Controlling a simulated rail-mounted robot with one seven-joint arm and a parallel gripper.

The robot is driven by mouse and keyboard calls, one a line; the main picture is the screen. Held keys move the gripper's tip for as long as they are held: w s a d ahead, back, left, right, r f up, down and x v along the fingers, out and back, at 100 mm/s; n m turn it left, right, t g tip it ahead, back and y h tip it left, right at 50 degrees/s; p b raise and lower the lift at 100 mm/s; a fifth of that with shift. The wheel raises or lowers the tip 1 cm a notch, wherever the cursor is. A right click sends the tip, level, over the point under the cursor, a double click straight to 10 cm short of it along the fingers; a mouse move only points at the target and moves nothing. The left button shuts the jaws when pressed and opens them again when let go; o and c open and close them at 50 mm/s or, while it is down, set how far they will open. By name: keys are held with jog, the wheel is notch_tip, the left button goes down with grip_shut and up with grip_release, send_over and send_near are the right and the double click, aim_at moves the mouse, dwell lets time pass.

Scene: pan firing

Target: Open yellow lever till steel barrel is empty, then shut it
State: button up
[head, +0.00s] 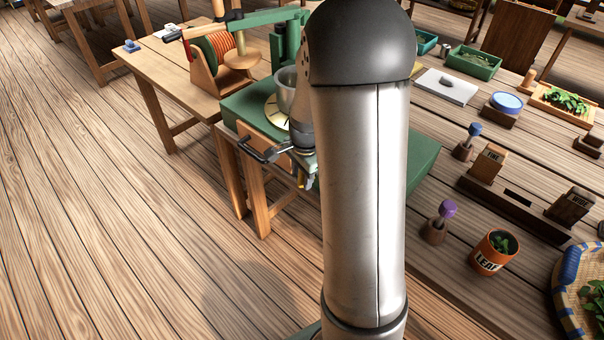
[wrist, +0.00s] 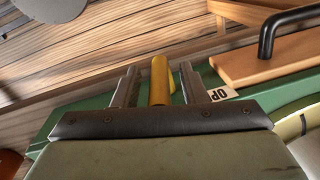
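The yellow lever (wrist: 159,82) stands between the two fingers of my gripper (wrist: 160,86) in the wrist view. A gap shows on each side of it, so the fingers are open around it and not closed on it. A bit of yellow (head: 301,182) also shows below my wrist in the head view. The steel barrel (head: 284,88) stands on the green machine at the table's near end, partly hidden by my arm. Its contents cannot be seen. A white label reading "OP" (wrist: 223,93) lies right of the fingers.
A black handle (wrist: 268,36) on a wooden drawer front is close on the right in the wrist view. A wooden table with a red-and-green reel (head: 215,52) stands behind. The right table holds green trays (head: 474,62), stamps and an orange pot (head: 492,252). The left floor is clear.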

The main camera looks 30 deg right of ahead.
grip_shut()
